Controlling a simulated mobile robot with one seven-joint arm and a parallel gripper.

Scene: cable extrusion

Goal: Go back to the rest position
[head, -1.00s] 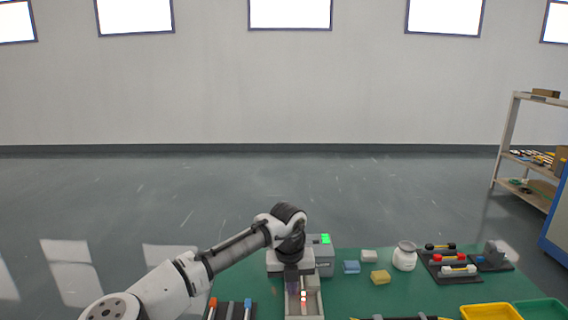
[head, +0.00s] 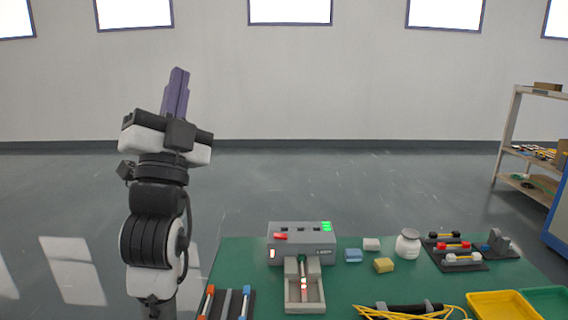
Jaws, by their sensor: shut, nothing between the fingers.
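My gripper (head: 178,80) is raised at the left, well above the green table, with its purple fingers pointing up. The fingers are together and hold nothing. My arm stands nearly upright at the left edge of the table. The grey extrusion machine (head: 318,243) sits on the table to the right of my arm, with green lights at its upper right and a red lever at its upper left. A light tray (head: 304,306) extends from its front, with a small piece glowing red and green inside it.
The green table (head: 345,285) bears blue, white and yellow blocks, a white jar (head: 407,243), a dark rack of coloured-ended parts (head: 455,253), yellow cable (head: 455,309) and a yellow bin (head: 492,305). A shelf (head: 515,150) stands far right. The space around my raised gripper is clear.

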